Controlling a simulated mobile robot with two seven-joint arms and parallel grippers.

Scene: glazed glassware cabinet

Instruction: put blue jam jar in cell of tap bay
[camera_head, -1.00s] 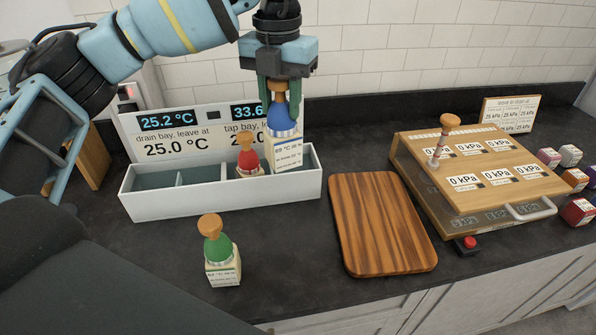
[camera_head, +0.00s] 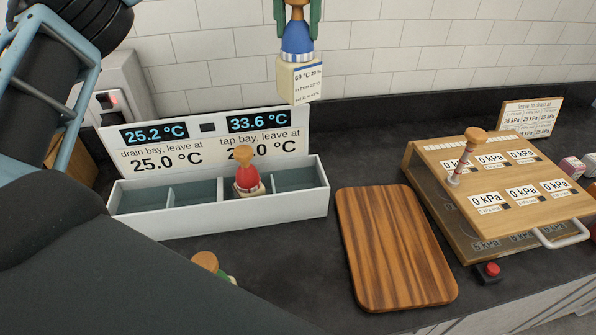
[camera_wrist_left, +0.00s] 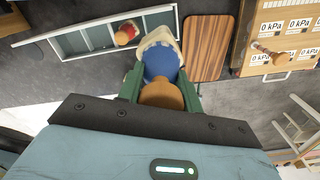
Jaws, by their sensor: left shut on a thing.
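The blue jam jar (camera_head: 298,78) has a cream, labelled body, a blue upper part and a wooden knob. My left gripper (camera_head: 300,30) is shut on its top and holds it upright, high above the white tray (camera_head: 260,214). The wrist view shows the jar's blue part (camera_wrist_left: 160,62) between the green fingers (camera_wrist_left: 160,92). The tap bay is the tray's right half. A red-topped jar (camera_head: 247,178) stands in its left cell, and its right cell (camera_head: 297,178) is empty. My right gripper is out of view.
The drain bay's two cells (camera_head: 165,198) are empty. A display panel (camera_head: 210,146) stands behind the tray. A green-topped jar (camera_head: 208,264) is mostly hidden at the front. A wooden board (camera_head: 395,245) and a gauge box (camera_head: 500,180) stand to the right.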

